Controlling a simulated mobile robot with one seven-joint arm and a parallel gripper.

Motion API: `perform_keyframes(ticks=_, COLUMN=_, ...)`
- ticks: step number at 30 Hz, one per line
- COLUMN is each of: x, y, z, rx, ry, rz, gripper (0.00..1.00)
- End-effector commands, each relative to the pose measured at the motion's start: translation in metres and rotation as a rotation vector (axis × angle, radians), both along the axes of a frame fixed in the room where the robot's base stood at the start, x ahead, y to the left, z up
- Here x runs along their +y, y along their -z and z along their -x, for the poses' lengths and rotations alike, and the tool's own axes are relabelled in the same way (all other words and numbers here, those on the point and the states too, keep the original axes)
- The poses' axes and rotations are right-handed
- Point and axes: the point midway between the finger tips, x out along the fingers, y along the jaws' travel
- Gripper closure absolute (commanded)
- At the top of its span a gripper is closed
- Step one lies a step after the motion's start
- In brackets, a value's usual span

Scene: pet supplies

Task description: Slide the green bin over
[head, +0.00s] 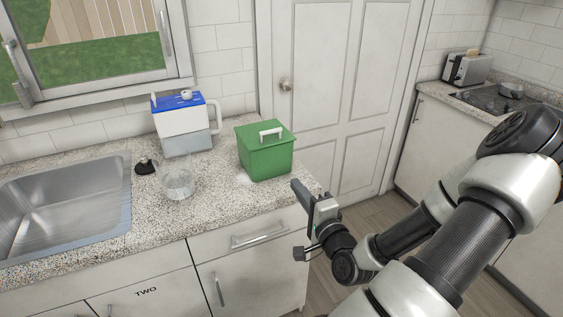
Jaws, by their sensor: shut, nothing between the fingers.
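The green bin (266,155) stands upright on the speckled counter near its right end. It is box-shaped, with a green lid and a white handle on top. My gripper (298,190) is in front of the bin and to its right, by the counter's front right corner. It is shut and empty, and a gap shows between it and the bin. The bin's back and right end are hidden from this view.
A white and blue jug-like container (186,128) stands left of the bin. A clear glass bowl (178,184) and a small black item (145,166) are near the sink (65,205). The counter (225,205) in front of the bin is bare. A door (345,90) is behind.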

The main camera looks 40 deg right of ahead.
Motion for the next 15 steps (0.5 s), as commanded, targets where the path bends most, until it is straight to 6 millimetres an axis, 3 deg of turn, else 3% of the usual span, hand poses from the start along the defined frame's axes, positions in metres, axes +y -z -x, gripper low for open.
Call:
perform_keyframes(ticks=4, x=-0.004, y=-0.001, z=-0.022, rx=-0.003, ry=-0.004, rz=0.002, gripper=1.00)
perform_keyframes(ticks=6, x=-0.009, y=0.007, z=-0.021, rx=-0.003, ry=0.001, rz=0.009, gripper=1.00)
perform_keyframes(ticks=15, x=-0.017, y=0.004, z=-0.032, rx=-0.006, ry=0.001, rz=0.012, gripper=1.00)
